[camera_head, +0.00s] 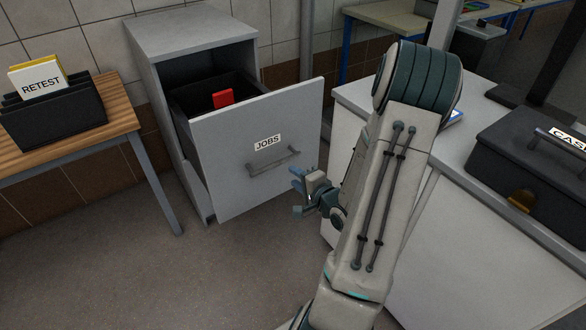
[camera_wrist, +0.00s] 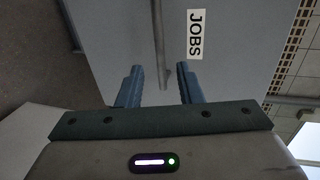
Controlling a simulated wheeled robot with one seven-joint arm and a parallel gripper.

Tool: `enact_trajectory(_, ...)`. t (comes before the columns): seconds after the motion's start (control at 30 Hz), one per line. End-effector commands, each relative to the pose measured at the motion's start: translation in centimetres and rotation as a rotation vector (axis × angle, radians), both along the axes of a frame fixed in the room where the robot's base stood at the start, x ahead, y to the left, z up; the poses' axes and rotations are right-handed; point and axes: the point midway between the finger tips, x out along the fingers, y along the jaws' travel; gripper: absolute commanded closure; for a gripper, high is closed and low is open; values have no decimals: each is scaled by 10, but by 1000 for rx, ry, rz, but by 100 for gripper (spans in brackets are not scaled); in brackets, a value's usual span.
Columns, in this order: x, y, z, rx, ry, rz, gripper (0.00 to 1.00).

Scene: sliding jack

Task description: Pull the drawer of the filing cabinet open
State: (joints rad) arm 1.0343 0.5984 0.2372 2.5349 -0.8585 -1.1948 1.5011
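The grey filing cabinet (camera_head: 195,27) stands against the tiled wall. Its drawer (camera_head: 220,155), labelled JOBS, is pulled well out, and a red item (camera_head: 223,98) shows inside its dark interior. A grey bar handle (camera_head: 273,163) is on the drawer front below the label. My gripper (camera_head: 296,190) is just right of and below the handle, apart from it. In the wrist view, my gripper (camera_wrist: 157,85) is open with its two blue fingers spread. The drawer handle (camera_wrist: 160,45) lies ahead, roughly between the fingers, and nothing is held.
A wooden table (camera_head: 120,108) with a black file holder (camera_head: 60,112) and RETEST card stands at left. A white counter (camera_head: 470,245) with a black case (camera_head: 530,160) is close at right. Floor in front of the drawer is clear.

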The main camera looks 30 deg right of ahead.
Motion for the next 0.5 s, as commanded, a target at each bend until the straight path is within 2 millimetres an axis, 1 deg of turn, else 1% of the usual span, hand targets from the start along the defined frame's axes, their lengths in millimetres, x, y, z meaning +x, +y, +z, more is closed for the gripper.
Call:
enact_trajectory(0.03, -2, -1, 6, 4, 2, -1, 67)
enact_trajectory(0.5, -15, 0, 8, 0, 2, -2, 67)
